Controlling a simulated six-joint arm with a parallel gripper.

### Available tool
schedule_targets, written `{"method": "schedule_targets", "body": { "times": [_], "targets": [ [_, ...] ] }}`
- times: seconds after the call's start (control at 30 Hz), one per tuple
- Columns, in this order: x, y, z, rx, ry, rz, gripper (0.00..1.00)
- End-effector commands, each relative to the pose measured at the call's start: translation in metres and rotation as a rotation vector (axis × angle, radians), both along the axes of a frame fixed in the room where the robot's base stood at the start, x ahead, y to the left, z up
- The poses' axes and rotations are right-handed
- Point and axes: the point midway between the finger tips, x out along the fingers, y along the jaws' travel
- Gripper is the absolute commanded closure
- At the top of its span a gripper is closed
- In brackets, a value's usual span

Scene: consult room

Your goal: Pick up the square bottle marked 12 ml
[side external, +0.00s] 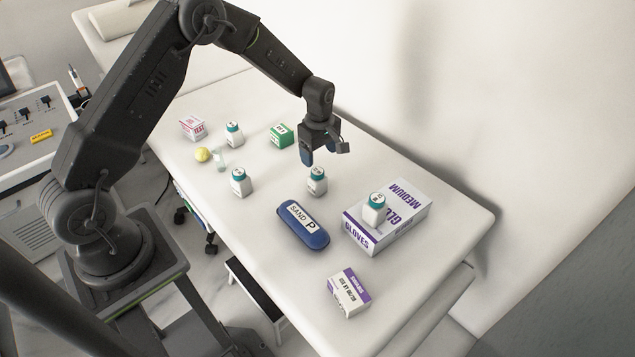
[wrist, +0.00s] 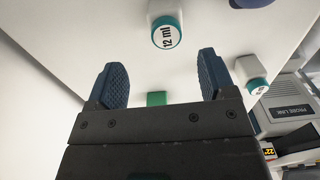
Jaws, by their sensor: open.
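The square white bottle marked 12 ml (wrist: 165,24) has a teal cap and shows at the top of the wrist view, beyond my fingertips. In the side view it appears to be the bottle (side external: 317,184) on the table just below my gripper. My gripper (side external: 322,158) is open and empty above the table, apart from the bottle. Its two blue fingers (wrist: 160,82) stand wide apart in the wrist view. Similar bottles stand at the left (side external: 239,184), farther back (side external: 233,137) and on the glove box (side external: 374,212); their labels are too small to read.
A blue sand pouch (side external: 302,226) lies in front of the bottle. A glove box (side external: 408,214) lies right, a small purple-white box (side external: 349,292) near the front. A green box (side external: 281,135), another small box (side external: 193,127) and a yellow ball (side external: 202,154) are behind.

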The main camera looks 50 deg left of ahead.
Motion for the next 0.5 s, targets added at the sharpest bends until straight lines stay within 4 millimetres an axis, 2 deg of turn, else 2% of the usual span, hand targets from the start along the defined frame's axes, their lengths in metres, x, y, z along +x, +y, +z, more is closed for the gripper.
{"method": "schedule_targets", "body": {
  "times": [0.03,0.2,0.5],
  "targets": [
    [-0.001,0.000,-0.012,-0.001,0.004,-0.001,0.23],
    [-0.001,0.000,-0.039,0.000,0.003,-0.002,0.23],
    [-0.004,-0.001,-0.063,0.000,0.002,-0.003,0.23]
  ]
}}
